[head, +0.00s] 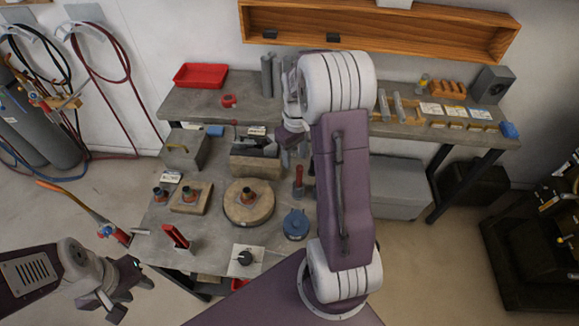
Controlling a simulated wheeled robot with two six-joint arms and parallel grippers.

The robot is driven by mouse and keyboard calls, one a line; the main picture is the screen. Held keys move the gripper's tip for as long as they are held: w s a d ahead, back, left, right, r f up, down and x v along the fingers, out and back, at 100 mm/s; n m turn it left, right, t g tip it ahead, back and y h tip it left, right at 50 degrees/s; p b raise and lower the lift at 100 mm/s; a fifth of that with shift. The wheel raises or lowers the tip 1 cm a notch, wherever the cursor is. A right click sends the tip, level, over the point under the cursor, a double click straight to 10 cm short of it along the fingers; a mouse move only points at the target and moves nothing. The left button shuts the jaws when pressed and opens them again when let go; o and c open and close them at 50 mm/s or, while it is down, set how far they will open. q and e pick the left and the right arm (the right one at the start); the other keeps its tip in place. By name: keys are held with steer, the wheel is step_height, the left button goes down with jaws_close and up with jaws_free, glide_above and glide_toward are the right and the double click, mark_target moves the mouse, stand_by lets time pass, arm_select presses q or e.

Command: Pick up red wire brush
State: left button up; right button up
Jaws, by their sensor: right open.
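A slim red-handled tool (298,175), which may be the red wire brush, stands upright on the near part of the grey bench; its bristles cannot be made out. A second upright red piece (176,236) stands in a grey block at the bench's left front. I cannot tell for sure which is the brush. My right gripper (290,140) is open, above the bench behind the slim red handle, partly hidden by my own arm. It holds nothing that I can see. My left gripper (133,298) looks open and empty at the lower left, off the bench.
The bench (215,245) holds a round wooden block (248,208), a blue round container (295,224), a grey metal box (183,150) and a red tray (200,75). A wooden shelf (380,28) hangs on the wall. Gas cylinders (30,130) with hoses stand left.

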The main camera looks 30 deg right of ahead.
mark_target(298, 166)
steer(key=s, duration=0.1)
steer(key=s+f, duration=0.1)
steer(key=shift+s+f, duration=0.25)
steer(key=shift+s, duration=0.15)
steer(key=shift+w+f, duration=0.4)
steer(key=shift+f, duration=0.2)
steer(key=shift+w+f, duration=0.35)
steer(key=shift+f, duration=0.25)
steer(key=f, duration=0.1)
steer(key=f+p, duration=0.1)
steer(key=f, duration=0.1)
steer(key=s+f, duration=0.1)
steer(key=shift+d+f, duration=0.25)
steer(key=shift+w+f, duration=0.15)
steer(key=shift+w, duration=0.15)
steer(key=shift+c, duration=1.3)
steer(key=c, duration=0.5)
jaws_close()
arm_select(q)
steer(key=shift+s+r, duration=0.8)
steer(key=shift+r, duration=0.05)
